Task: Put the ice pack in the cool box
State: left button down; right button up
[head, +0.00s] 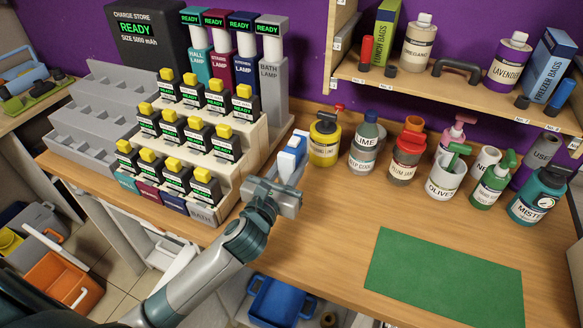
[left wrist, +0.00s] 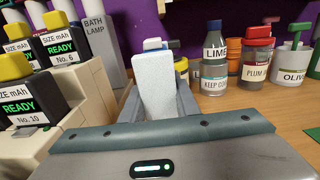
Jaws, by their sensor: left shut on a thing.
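My left gripper (head: 288,172) is shut on a white and blue block, which looks like the ice pack (head: 291,153). It holds the block above the wooden counter, just right of the stepped battery rack. In the left wrist view the pack's pale, speckled face (left wrist: 158,85) stands upright between the two fingers, with blue at its top. An orange container with a pale bar (head: 68,285) stands low at the left, and an open blue bin (head: 280,300) is below the counter's front edge. I cannot tell which is the cool box. My right gripper is not in view.
The stepped rack (head: 232,172) with several black batteries stands close left of the gripper. Several bottles, including a yellow one (head: 324,145) and a lime one (head: 363,155), line the counter's back. A green mat (head: 445,280) lies at right. The counter's middle is clear.

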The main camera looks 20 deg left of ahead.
pick_arm(q)
jog(key=w, duration=0.1)
jog(key=w+a+f, duration=0.1)
jog(key=w+f, duration=0.1)
jog(key=shift+w+a, duration=0.15)
jog(key=shift+a, duration=0.2)
jog(key=shift+f, duration=2)
jog(key=shift+f, duration=0.2)
jog(key=c, duration=1.4)
grip_release()
jog(key=shift+o, duration=0.2)
jog(key=shift+r, duration=0.1)
